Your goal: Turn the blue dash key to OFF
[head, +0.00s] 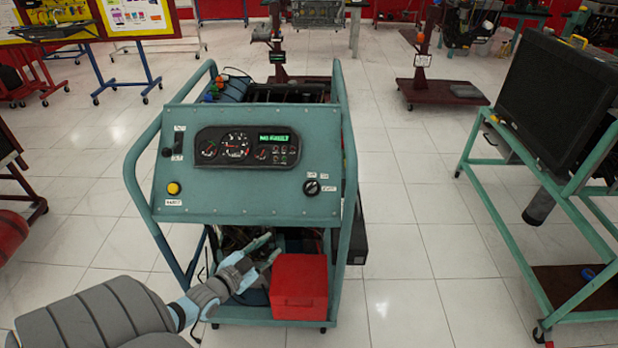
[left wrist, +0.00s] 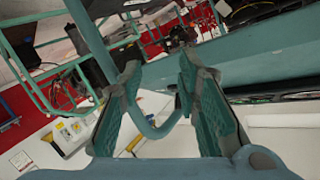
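The teal engine trainer's dash panel (head: 247,200) faces me in the head view. A dark round key switch (head: 312,187) with small white labels is on its right side; I cannot make out a blue key or its exact position. My left gripper (head: 270,245) is below the panel's lower edge, left of and lower than the switch, touching nothing that I can see. In the left wrist view its two fingers (left wrist: 158,75) are spread apart with no object clamped between them. The switch does not show clearly there. My right gripper is not in view.
A red box (head: 299,287) sits on the trainer's lower shelf, close to my left gripper. The panel also has gauges (head: 236,146), a green display (head: 274,138) and a yellow button (head: 173,188). Teal tube rails (head: 350,150) flank it.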

